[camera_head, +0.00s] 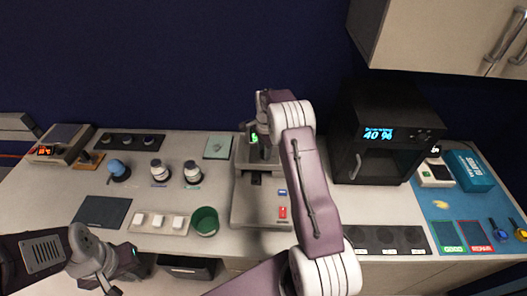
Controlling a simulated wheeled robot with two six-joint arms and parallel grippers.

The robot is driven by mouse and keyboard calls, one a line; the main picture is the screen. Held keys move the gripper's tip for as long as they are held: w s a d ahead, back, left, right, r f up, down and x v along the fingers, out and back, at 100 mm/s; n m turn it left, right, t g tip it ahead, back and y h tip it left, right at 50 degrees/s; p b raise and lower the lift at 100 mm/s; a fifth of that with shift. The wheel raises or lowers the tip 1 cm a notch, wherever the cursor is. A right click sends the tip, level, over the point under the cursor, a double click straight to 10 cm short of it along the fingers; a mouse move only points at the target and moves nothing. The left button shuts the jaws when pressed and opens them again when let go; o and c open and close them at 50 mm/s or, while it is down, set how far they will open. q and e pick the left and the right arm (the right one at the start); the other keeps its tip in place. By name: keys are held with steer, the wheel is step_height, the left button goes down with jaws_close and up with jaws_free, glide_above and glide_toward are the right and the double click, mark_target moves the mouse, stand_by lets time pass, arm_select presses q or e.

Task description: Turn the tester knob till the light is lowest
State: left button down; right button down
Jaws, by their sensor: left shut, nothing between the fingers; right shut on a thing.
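The tester appears to be the grey bench device (243,205), with a raised back part, a flat base, and small blue and red parts at its front right. My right gripper (259,158) reaches down at the raised back of this device. It is shut on what appears to be the tester knob, but arm and fingers hide the knob. No light on the device can be made out clearly. My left gripper (128,268) is shut and empty, low at the front left edge of the bench.
A black oven-like box (374,150) showing "40 %" stands right of the device. A green cup (205,221) and white blocks (156,221) stand to its left. A blue mat (460,213) lies at right. An overhead cabinet (440,35) hangs upper right.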

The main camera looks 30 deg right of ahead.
steer(key=shift+w+d+r, duration=0.1)
steer(key=c, duration=1.3)
jaws_free()
steer(key=o, duration=0.3)
steer(key=shift+d, duration=0.1)
steer(key=shift+r, duration=0.2)
step_height(320, 180, up, 8)
steer(key=b, duration=0.2)
steer(key=shift+s+r, duration=0.25)
steer(key=shift+s, duration=0.15)
